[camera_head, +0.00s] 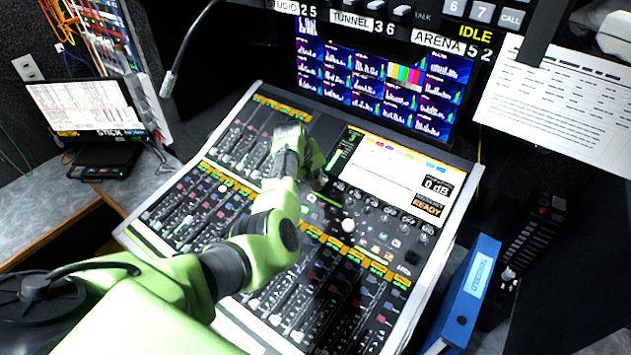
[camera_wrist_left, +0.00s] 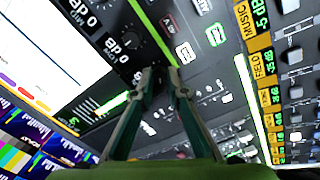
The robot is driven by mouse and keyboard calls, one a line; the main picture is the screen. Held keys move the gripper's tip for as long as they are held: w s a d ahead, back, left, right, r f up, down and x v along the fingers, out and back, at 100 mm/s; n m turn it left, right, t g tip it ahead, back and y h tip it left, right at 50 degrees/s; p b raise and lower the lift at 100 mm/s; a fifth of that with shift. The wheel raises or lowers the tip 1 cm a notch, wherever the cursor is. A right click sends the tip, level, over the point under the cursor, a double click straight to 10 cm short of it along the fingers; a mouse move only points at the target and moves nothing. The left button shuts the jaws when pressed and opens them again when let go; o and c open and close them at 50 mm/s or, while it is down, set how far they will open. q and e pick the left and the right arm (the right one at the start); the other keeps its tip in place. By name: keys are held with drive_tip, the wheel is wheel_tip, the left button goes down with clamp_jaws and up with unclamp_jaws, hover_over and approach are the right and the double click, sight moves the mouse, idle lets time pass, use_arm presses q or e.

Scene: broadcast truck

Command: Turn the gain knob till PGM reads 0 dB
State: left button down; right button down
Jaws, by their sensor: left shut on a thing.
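The console screen (camera_head: 385,170) shows a black readout box (camera_head: 437,187) with "0 dB" at its right side. Small text beside it is too small to read. The screen also shows at the upper left of the left wrist view (camera_wrist_left: 38,55), with inverted "0 dB" figures (camera_wrist_left: 124,42). My left gripper (camera_head: 316,172) is down at the panel just left of the screen. In the left wrist view its fingertips (camera_wrist_left: 163,74) are close together, shut on what seems to be the gain knob. The fingers hide most of it. My right gripper is not in view.
The mixing console (camera_head: 150,238) has fader rows around the gripper. A row of small knobs (camera_head: 382,205) runs below the screen. A monitor wall (camera_head: 385,80) stands behind. A blue binder (camera_head: 468,295) stands at right, and a laptop (camera_head: 88,108) at left.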

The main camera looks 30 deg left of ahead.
use_arm(q)
drive_tip(key=c, duration=2)
unclamp_jaws()
drive_tip(key=v, duration=1.2)
